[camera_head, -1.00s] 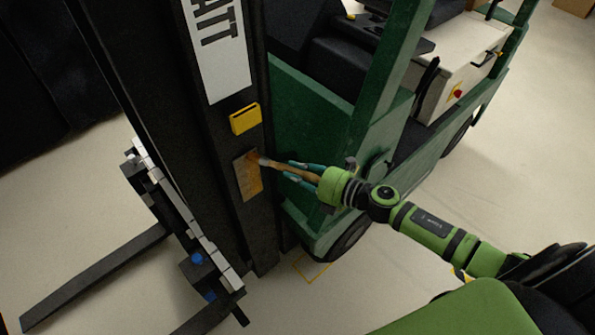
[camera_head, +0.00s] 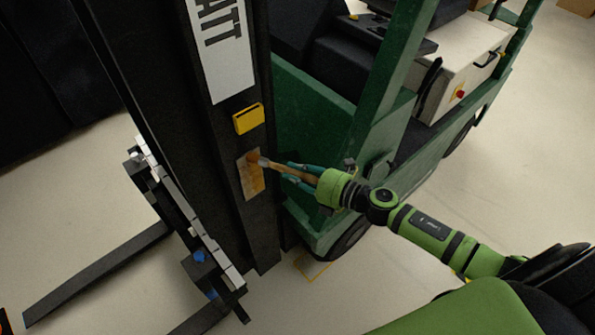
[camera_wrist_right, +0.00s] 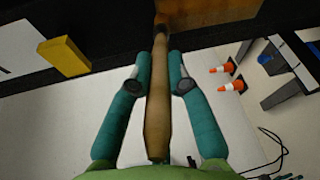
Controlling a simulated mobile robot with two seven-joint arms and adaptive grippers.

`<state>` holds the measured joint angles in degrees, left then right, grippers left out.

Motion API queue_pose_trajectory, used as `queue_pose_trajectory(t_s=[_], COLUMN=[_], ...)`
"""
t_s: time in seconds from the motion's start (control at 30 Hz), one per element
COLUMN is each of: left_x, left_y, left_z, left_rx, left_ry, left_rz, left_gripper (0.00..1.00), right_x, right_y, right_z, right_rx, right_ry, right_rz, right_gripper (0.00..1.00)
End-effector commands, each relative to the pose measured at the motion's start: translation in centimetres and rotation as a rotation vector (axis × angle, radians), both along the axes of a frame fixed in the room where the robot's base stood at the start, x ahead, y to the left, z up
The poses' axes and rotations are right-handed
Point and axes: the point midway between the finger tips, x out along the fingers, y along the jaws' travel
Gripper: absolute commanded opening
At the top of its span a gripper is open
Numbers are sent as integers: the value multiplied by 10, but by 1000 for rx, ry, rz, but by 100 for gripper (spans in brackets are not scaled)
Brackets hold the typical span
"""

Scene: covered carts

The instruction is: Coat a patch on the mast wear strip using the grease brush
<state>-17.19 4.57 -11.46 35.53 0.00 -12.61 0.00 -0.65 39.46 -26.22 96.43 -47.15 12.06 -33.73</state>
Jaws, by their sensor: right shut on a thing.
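The mast wear strip (camera_head: 251,179) is a brownish-orange patch on the dark mast of a green forklift. It also shows at the top of the right wrist view (camera_wrist_right: 215,10). The grease brush (camera_head: 283,169) has a wooden handle, and its bristle end is at the upper part of the strip, seemingly touching it. My right gripper (camera_head: 300,172) is shut on the brush handle; the right wrist view shows the handle (camera_wrist_right: 157,105) between two teal fingers. The bristles are mostly hidden in that view. My left gripper is not in view.
A yellow block (camera_head: 248,118) sits on the mast just above the strip. The fork carriage (camera_head: 190,225) and forks stand to the left. The green forklift body (camera_head: 310,120) is behind my right gripper. Orange-white cones (camera_wrist_right: 228,76) stand on the floor in the right wrist view.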

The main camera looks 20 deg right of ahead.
Motion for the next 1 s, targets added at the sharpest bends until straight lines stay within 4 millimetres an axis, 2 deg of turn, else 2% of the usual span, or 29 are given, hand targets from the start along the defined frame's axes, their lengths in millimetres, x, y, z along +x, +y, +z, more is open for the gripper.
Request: queue_pose_trajectory(t_s=[0.17, 0.73, 1.0], left_x=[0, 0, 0], left_y=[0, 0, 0], left_z=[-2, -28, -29], left_rx=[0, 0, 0], left_ry=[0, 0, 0], left_rz=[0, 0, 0], left_gripper=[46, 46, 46], right_x=[0, 0, 0], right_y=[0, -1, -1], right_z=[-2, -31, -32], right_rx=[0, 0, -1], right_ry=[0, 0, -1], right_rz=[-1, -2, -2], right_gripper=[0, 0, 0])
